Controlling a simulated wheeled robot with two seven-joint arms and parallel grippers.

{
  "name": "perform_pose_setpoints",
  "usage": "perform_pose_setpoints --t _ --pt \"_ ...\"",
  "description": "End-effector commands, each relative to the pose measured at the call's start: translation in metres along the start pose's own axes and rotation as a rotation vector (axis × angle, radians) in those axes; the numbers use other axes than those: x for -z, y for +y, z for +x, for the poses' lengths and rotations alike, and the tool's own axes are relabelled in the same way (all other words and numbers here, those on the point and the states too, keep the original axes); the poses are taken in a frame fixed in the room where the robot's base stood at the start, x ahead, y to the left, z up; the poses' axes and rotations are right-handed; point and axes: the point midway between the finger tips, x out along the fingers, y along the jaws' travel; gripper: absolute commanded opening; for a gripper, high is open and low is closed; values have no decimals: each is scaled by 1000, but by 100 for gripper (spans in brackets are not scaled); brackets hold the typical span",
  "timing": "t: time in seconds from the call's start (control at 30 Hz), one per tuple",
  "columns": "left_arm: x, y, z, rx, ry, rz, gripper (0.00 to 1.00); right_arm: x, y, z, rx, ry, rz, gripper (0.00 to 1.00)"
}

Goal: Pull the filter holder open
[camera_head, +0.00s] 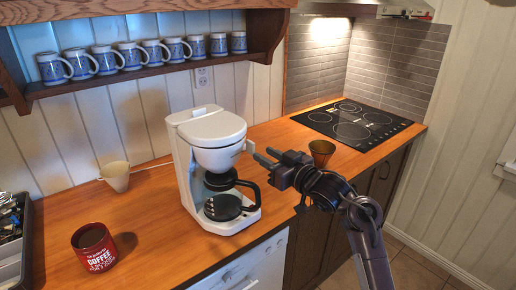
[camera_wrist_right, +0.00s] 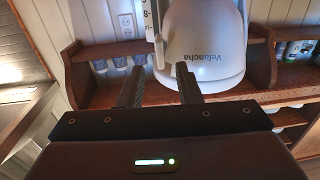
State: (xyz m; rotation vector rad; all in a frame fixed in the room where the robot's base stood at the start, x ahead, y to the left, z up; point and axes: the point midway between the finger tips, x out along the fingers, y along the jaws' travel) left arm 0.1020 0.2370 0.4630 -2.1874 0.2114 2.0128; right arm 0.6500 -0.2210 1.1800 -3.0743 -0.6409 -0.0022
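The white coffee maker (camera_head: 205,140) stands upright on the wooden counter, with a glass carafe (camera_head: 225,205) with a black handle in its lower part. Its rounded upper front, the filter holder (camera_head: 219,158), looks closed in the head view. In the right wrist view a white rounded housing (camera_wrist_right: 207,55) with brand lettering lies just beyond the fingertips. My right gripper (camera_head: 265,156) is to the right of the filter holder, apart from it in the head view. My left gripper is not in view.
A gold cone-shaped filter (camera_head: 321,152) stands behind my right gripper. A beige cup-like cone (camera_head: 116,176) and a red mug (camera_head: 93,247) are left of the machine. A cutlery tray (camera_head: 25,238) is at far left. A mug shelf (camera_head: 150,75) hangs above; a cooktop (camera_head: 352,122) is at right.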

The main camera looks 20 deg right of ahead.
Motion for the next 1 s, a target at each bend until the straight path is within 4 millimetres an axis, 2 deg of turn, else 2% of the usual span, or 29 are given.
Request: perform_pose_setpoints --t 0.1,0.23,0.6,0.83,1.0 --pt "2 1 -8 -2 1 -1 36 3 -1 20 1 0 2 31" --pt "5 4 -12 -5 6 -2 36 2 0 34 0 0 1 31" --pt "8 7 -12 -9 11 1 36 -1 0 40 -1 -1 -1 31" --pt "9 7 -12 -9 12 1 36 -1 0 40 -1 -1 -1 1" --pt "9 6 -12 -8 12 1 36 -1 0 40 -1 -1 -1 0"
